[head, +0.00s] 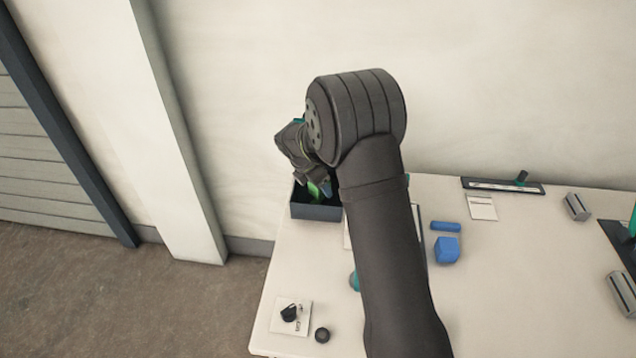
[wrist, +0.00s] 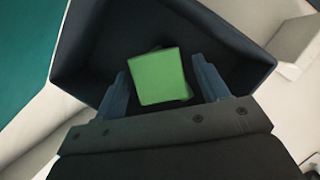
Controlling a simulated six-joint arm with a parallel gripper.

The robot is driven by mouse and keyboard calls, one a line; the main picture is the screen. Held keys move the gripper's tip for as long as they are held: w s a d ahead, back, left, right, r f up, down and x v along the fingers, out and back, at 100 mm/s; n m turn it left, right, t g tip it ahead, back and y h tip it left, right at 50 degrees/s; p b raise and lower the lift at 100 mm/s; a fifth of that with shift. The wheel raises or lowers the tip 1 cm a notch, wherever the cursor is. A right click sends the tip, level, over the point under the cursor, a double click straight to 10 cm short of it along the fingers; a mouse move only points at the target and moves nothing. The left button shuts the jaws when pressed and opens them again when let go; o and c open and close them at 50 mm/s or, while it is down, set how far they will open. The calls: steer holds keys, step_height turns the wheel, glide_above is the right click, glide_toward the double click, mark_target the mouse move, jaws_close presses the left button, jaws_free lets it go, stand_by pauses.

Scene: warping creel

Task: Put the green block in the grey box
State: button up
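The grey box (head: 316,211), dark blue-grey and open-topped, stands at the table's far left corner; in the wrist view its dark wall (wrist: 235,42) surrounds the block. The green block (wrist: 157,77) shows inside the box's outline, between my fingers, with a visible gap at the right finger. In the head view a bit of green block (head: 314,189) shows at the box opening, partly hidden by my gripper. My gripper (wrist: 163,84) is open, pointing down into the box. Whether the block touches the box floor is hard to tell.
A blue block (head: 446,250) and a blue cylinder (head: 446,226) lie right of my arm. A black ring (head: 322,335) and a card with a black part (head: 290,315) are at the front left. My arm hides the middle-left table.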

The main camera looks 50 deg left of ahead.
steer(key=shift+r, duration=0.1)
steer(key=shift+r, duration=0.35)
steer(key=v, duration=1.2)
steer(key=shift+r, duration=0.2)
steer(key=x, duration=1.2)
steer(key=shift+f, duration=0.65)
steer(key=shift+r, duration=0.4)
steer(key=shift+r, duration=0.1)
